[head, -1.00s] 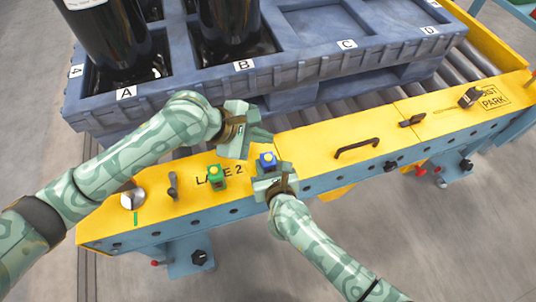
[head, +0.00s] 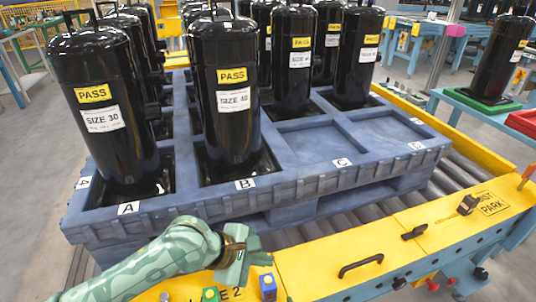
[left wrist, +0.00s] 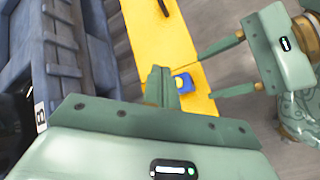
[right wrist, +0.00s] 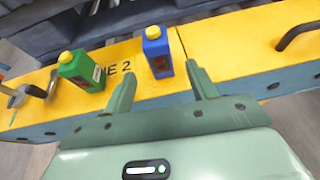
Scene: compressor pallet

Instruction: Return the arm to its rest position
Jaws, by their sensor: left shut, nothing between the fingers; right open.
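My left gripper (head: 240,257) is shut and empty above the yellow rail (head: 345,250), just left of the blue button box (head: 268,285) in the head view. Its closed fingers show in the left wrist view (left wrist: 162,88), with the blue box (left wrist: 183,83) just beyond them. My right gripper is outside the head view. In the right wrist view it (right wrist: 162,82) is open and empty, its fingers apart in front of the blue box (right wrist: 158,55). It also appears at the upper right of the left wrist view (left wrist: 218,68).
A blue pallet (head: 300,180) with black compressors (head: 228,90) stands behind the rail; its compartment C (head: 315,145) is empty. A green button box (right wrist: 82,70), a black handle (head: 360,265) and levers stand on the rail. Floor in front looks clear.

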